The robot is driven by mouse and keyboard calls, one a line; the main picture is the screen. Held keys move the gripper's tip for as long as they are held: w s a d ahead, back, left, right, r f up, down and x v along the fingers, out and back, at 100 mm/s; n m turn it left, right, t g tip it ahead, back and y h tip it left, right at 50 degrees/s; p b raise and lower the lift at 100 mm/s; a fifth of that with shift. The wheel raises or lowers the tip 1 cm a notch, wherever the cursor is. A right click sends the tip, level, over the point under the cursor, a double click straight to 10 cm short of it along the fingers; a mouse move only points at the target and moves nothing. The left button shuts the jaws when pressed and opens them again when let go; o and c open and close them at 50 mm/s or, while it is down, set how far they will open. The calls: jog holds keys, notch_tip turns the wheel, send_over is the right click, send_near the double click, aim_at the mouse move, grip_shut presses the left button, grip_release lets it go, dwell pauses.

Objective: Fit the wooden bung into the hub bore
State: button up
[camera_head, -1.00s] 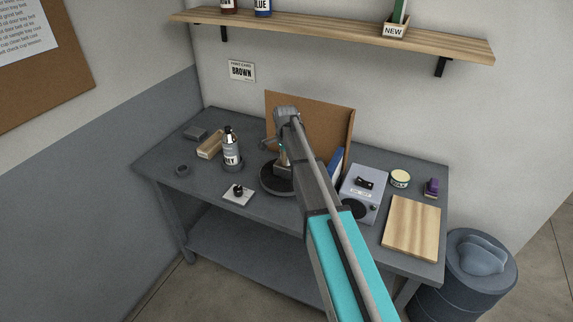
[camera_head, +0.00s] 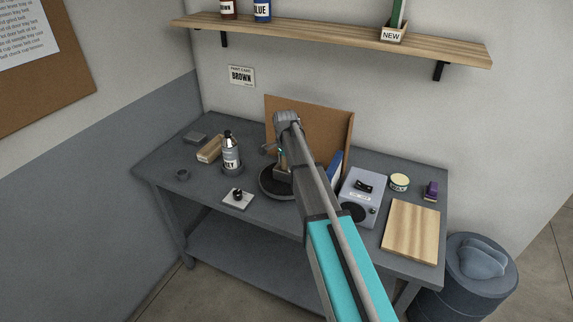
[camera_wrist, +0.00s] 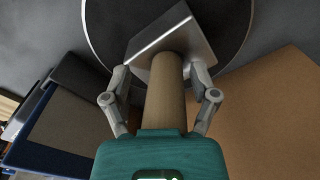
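The wooden bung (camera_wrist: 165,100) is a light brown cylinder in the middle of the wrist view. Its far end meets a bright grey metal block (camera_wrist: 172,36), which I take for the hub. Whether it sits in the bore is hidden. My gripper (camera_wrist: 161,74) has one finger on each side of the bung, with visible gaps, wider on the left. The fingertips reach the block's near edge. In the head view my arm covers the bung and most of the hub, above a dark round base (camera_head: 265,184).
A spray bottle (camera_head: 231,155), a small white plate with a black knob (camera_head: 238,198) and a wooden block (camera_head: 210,149) stand left of the base. A grey box (camera_head: 362,197) and a wooden board (camera_head: 411,232) lie right. A brown panel (camera_head: 325,125) stands behind.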

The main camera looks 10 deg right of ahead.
jog(key=shift+s+f, duration=0.2)
jog(key=shift+f, duration=0.05)
jog(key=w+r+p, duration=0.1)
jog(key=p, duration=0.2)
jog(key=shift+w+r, duration=0.15)
jog(key=shift+r, duration=0.05)
notch_tip(320, 180, up, 10)
jog(key=p, duration=0.9)
jog(key=shift+w+f+p, duration=0.1)
jog(key=shift+f+p, duration=0.1)
jog(key=shift+p, duration=0.1)
jog(key=s+n, duration=1.4)
jog(key=s, duration=1.5)
jog(key=shift+d, duration=0.3)
